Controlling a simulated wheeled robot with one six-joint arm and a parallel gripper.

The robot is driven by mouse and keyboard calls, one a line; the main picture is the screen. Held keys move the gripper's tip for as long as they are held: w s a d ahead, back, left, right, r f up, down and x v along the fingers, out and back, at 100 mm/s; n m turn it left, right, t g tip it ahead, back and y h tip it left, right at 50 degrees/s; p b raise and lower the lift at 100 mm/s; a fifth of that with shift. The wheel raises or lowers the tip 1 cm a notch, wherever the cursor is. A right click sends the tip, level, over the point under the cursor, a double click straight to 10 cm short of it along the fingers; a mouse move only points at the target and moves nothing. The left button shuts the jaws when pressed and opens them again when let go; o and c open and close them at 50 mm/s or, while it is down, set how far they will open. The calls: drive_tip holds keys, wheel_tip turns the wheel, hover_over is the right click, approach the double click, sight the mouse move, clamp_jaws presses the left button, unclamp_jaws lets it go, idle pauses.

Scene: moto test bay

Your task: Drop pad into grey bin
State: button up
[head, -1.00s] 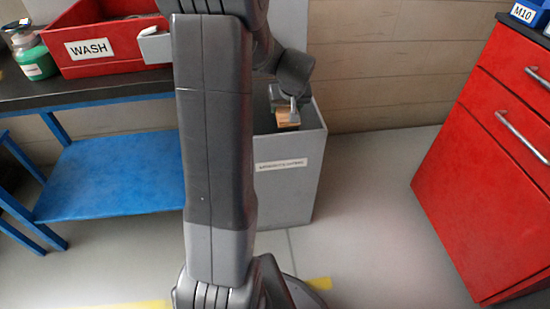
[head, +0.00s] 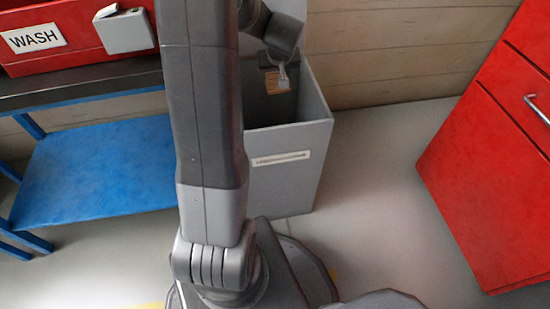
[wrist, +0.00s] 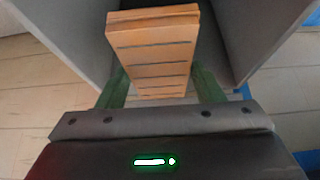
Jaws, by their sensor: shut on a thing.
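The pad (wrist: 152,52) is an orange-tan block with dark grooves across its face. In the wrist view it sits between the two green fingers of my gripper (wrist: 160,88), which is shut on it. In the head view the pad (head: 277,82) shows small, held at my gripper (head: 283,74) over the open top of the grey bin (head: 292,172). The bin is a tall open box with a white label on its front. In the wrist view the bin's walls (wrist: 62,38) rise on both sides of the pad. The bin's floor is hidden.
A black-topped bench (head: 90,84) with a blue lower shelf (head: 95,165) stands left of the bin. A red WASH tray (head: 60,45) is on it. A red drawer cabinet (head: 490,170) stands at right. The floor between bin and cabinet is clear.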

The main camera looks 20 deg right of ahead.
wheel_tip(320, 180, down, 2)
drive_tip(key=shift+f+b, duration=0.25)
drive_tip(key=shift+b, duration=0.3)
drive_tip(key=o, duration=1)
drive_tip(key=shift+o, duration=0.2)
drive_tip(key=shift+r, duration=0.1)
drive_tip(key=p+v, duration=0.3)
drive_tip(key=v, duration=1)
drive_tip(key=shift+s+r+p, duration=0.2)
drive_tip(key=shift+r+p, duration=0.1)
drive_tip(key=shift+p, duration=0.1)
